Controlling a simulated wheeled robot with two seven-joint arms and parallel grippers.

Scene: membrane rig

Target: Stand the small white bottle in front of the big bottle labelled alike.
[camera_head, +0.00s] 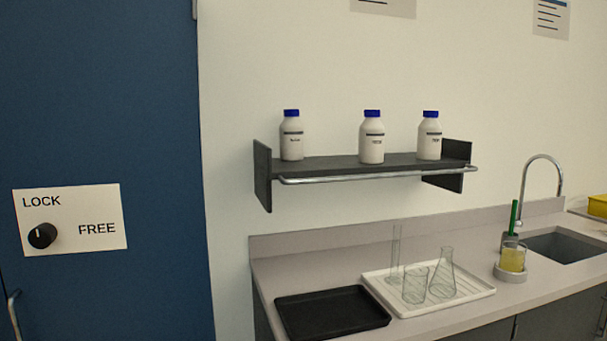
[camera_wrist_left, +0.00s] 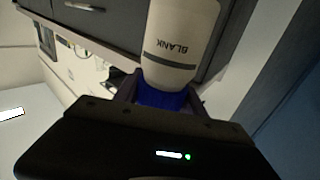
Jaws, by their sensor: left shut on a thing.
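My left gripper (camera_wrist_left: 162,95) is shut on the blue cap of the small white bottle (camera_wrist_left: 180,38) in the left wrist view. The bottle's far end runs out of the top of that view. In the head view, three big white bottles with blue caps stand upright on the dark wall shelf (camera_head: 330,165): a left one (camera_head: 291,145), a middle one (camera_head: 371,148) and a right one (camera_head: 429,145). Their labels are too small to read surely. Neither gripper shows in the head view.
A metal rail (camera_head: 350,178) runs along the shelf front. Below, the counter (camera_head: 440,318) bears a black tray (camera_head: 330,312), a white tray (camera_head: 465,297) with glassware, and a beaker of yellow liquid (camera_head: 512,258) near the sink (camera_head: 570,246). A blue door (camera_head: 100,120) is at left.

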